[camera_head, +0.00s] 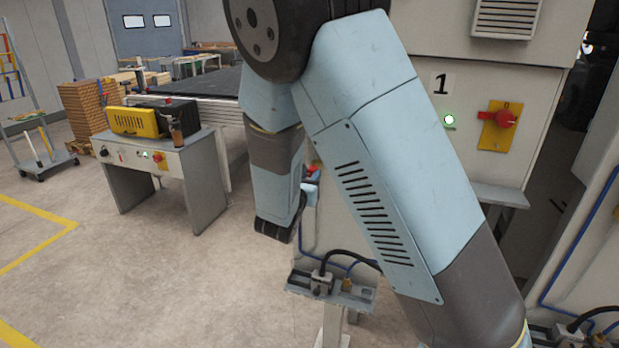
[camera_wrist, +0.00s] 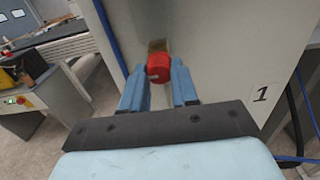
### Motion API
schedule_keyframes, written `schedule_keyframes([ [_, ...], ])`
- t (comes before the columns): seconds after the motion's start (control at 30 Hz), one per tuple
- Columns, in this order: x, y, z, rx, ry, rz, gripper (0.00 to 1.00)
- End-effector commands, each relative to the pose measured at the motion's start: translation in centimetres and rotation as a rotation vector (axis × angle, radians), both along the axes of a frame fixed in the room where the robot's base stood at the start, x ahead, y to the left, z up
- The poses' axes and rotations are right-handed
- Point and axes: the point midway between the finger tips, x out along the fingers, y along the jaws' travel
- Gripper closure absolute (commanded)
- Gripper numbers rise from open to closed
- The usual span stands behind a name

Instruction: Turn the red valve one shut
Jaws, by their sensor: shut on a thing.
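The red valve (camera_wrist: 158,69) shows in the wrist view as a red knob on a brass-coloured fitting (camera_wrist: 157,46) on a pale machine panel. A black number 1 (camera_wrist: 262,94) is on the panel to its right. My gripper (camera_wrist: 160,78) has its two blue fingers on either side of the red knob and is shut on it. In the head view only a small red part of the valve (camera_head: 313,170) shows past my arm. My arm hides most of the gripper there. I cannot tell the valve's angle.
In the head view, a red switch on a yellow plate (camera_head: 501,119) and a lit green lamp (camera_head: 449,119) are on the cabinet at right. A low bracket with a black cable (camera_head: 331,289) juts out below my arm. A control desk (camera_head: 160,172) stands left. Floor at lower left is clear.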

Motion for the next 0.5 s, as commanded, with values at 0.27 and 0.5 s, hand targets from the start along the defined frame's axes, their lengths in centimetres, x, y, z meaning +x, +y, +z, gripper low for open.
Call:
schedule_keyframes([
  [0.27, 0.04, -0.05, 0.02, 0.058, -0.021, -0.001, 1.00],
  [0.5, 0.05, -0.08, 0.02, 0.212, -0.077, -0.002, 1.00],
])
